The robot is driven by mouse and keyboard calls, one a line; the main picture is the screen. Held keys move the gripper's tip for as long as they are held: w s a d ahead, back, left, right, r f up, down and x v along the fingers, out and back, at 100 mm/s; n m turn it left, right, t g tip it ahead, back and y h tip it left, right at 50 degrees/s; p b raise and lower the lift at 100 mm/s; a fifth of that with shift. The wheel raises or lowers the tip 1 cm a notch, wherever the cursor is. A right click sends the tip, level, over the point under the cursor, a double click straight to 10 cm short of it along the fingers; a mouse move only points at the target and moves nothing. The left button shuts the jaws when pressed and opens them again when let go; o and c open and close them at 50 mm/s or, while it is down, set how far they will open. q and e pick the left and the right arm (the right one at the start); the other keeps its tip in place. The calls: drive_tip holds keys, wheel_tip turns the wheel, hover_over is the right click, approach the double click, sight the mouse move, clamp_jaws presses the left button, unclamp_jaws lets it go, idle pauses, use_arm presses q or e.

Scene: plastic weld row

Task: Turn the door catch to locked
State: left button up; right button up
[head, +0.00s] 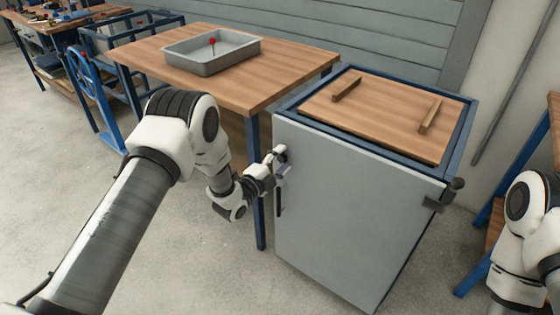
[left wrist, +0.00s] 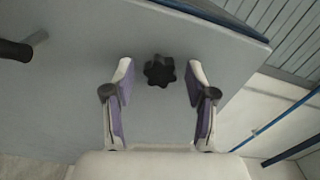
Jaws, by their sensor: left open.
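The grey cabinet door (head: 350,210) stands upright and looks shut. A black star-shaped knob (left wrist: 160,71), which looks like the door catch, is on the grey door face in the left wrist view. My left gripper (head: 282,161) is open at the upper left of the door, with one finger on each side of the knob in the wrist view. I see gaps on both sides, and I cannot tell how deep the fingers reach. In the head view the gripper hides the knob. The knob's turned position cannot be told. My right gripper is out of view.
A dark handle (head: 279,197) is below the gripper. A dark block (head: 440,197) sits at the door's upper right corner. The cabinet's wooden top (head: 385,115) carries two wooden bars. A wooden table (head: 285,70) with a grey tray (head: 205,68) stands behind left. Floor in front is clear.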

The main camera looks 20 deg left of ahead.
use_arm(q)
drive_tip(key=v, duration=1.2)
drive_tip(key=s+d+f+n+g+y, duration=0.35)
drive_tip(key=s+f+g, duration=0.35)
drive_tip(key=s+f, duration=0.65)
drive_tip(key=s+a+f+n+g+y, duration=0.1)
drive_tip(key=s+a+f+n+g, duration=0.15)
drive_tip(key=s+n+g, duration=0.55)
drive_tip(key=s+a+f+n+g+y, duration=0.2)
drive_tip(key=s+f+n, duration=0.35)
drive_tip(key=s, duration=0.75)
wheel_tip(320, 180, up, 19)
drive_tip(key=n+p, duration=0.2)
drive_tip(key=p, duration=1.5)
drive_tip(key=shift+n+p, duration=0.3)
